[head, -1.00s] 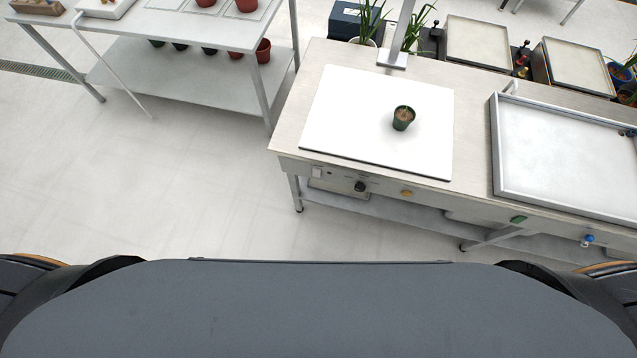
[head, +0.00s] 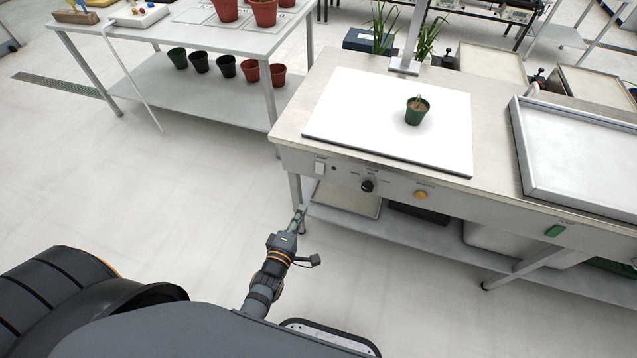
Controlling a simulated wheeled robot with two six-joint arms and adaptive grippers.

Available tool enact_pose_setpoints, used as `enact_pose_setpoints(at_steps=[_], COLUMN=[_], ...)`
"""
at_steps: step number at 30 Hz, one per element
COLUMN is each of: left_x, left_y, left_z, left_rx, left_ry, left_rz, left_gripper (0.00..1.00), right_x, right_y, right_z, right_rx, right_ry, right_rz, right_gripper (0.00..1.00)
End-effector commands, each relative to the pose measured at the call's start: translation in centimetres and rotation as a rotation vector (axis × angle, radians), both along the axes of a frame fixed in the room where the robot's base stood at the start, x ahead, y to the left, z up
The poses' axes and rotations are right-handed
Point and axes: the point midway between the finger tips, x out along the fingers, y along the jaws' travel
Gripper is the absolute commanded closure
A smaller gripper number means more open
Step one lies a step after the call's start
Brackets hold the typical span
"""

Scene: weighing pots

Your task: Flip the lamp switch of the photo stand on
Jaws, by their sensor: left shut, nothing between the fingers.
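The photo stand has a white board (head: 345,122) on the bench top and a grey post (head: 411,45) at its back. A small green pot with soil and a seedling (head: 415,112) stands on the board. On the bench's front panel below the board is a white rocker switch (head: 320,168), with a black knob (head: 367,186) and a yellow button (head: 421,195) to its right. I cannot tell the switch's position. My left gripper (head: 301,211) is shut and empty, below the switch in the picture and apart from it. My right gripper is out of view.
A metal tray (head: 518,150) lies on the bench at right, above a green control (head: 555,231) on the panel. A lower shelf (head: 420,232) runs under the bench. A second table (head: 190,38) with pots stands at left. The floor between is clear.

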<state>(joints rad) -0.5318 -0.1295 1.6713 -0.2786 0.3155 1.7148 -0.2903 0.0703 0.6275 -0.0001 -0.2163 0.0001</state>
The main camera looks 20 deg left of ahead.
Motion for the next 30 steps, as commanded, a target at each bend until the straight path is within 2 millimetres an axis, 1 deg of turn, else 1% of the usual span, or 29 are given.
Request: enact_pose_setpoints(at_steps=[2,5,10,15,21,25,30], left_x=[0.2,1.1,4.4,8.1,11.8,13.2,13.9], left_y=[0.0,0.0,-0.1,-0.3,-0.4,-0.4,-0.5], left_z=[-0.1,-0.2,-0.8,-1.3,-1.8,-1.9,-1.9], left_rx=[0.001,0.001,0.002,0.001,0.001,0.001,0.001], left_ry=[0.000,-0.002,-0.003,-0.002,0.000,0.001,0.002], left_rz=[0.000,0.000,0.000,0.000,0.000,0.000,0.000], left_gripper=[1.00,1.00,1.00,1.00,1.00,1.00,1.00], right_x=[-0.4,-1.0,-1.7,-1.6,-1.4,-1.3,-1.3], right_y=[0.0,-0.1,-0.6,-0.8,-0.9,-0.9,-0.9], right_z=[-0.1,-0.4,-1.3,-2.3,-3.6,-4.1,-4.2], right_rx=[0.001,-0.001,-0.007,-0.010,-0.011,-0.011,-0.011], right_ry=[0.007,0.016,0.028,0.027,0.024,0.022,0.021], right_rz=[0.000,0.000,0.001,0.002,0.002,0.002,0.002], right_gripper=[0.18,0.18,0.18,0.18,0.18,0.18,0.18])
